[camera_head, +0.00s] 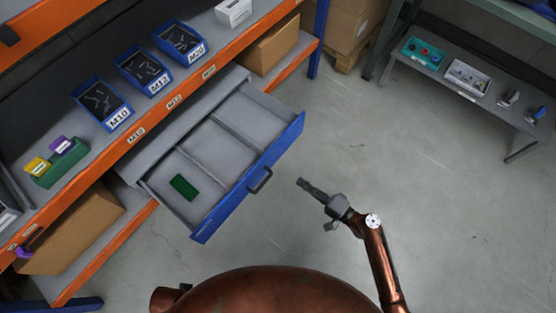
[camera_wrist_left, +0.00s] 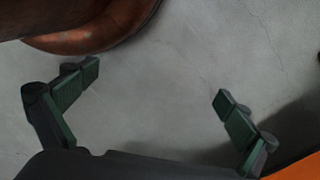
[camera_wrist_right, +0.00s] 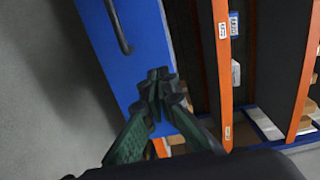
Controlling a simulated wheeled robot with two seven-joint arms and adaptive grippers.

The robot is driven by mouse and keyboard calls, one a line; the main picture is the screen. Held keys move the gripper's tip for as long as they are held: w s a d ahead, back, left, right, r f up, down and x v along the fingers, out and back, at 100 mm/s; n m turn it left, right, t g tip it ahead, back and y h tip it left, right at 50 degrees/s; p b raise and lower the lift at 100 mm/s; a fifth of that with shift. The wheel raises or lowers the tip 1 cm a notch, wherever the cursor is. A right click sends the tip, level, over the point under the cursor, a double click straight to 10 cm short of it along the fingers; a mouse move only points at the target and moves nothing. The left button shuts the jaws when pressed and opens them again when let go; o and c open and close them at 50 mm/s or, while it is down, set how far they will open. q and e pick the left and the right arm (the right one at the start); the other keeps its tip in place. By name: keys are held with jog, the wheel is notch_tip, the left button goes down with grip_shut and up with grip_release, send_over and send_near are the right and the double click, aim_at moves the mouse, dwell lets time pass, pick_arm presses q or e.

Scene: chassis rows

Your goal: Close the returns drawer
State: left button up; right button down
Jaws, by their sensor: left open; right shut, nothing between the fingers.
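The returns drawer (camera_head: 231,137) is pulled out from under the orange-edged shelf in the head view. It has a blue front (camera_head: 250,178) with a dark handle (camera_head: 260,181), and a dark green block (camera_head: 184,187) lies in its nearest compartment. My right gripper (camera_head: 301,183) is shut and empty, to the right of the handle and apart from it. In the right wrist view the closed fingers (camera_wrist_right: 158,80) appear in front of the blue drawer front (camera_wrist_right: 135,50), with the handle (camera_wrist_right: 118,27) above them. My left gripper (camera_wrist_left: 155,82) is open and empty over the floor; it is not in the head view.
Blue bins marked M10 (camera_head: 102,104), M12 (camera_head: 143,73) and M20 (camera_head: 180,42) stand on the shelf above the drawer. A cardboard box (camera_head: 72,234) sits below. A grey bench (camera_head: 440,82) stands at the far right. The floor (camera_head: 390,150) between is clear.

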send_near(267, 156)
pick_arm(q)
jog(key=shift+w+d+r+t+b, duration=0.15)
jog(key=shift+w+d+t+b, duration=0.25)
jog(key=shift+w+d+b, duration=0.45)
pick_arm(e)
jog(key=x, duration=0.6)
jog(key=shift+w+a, duration=0.25)
jog(key=shift+a, duration=0.05)
pick_arm(q)
jog(key=shift+w, duration=0.1)
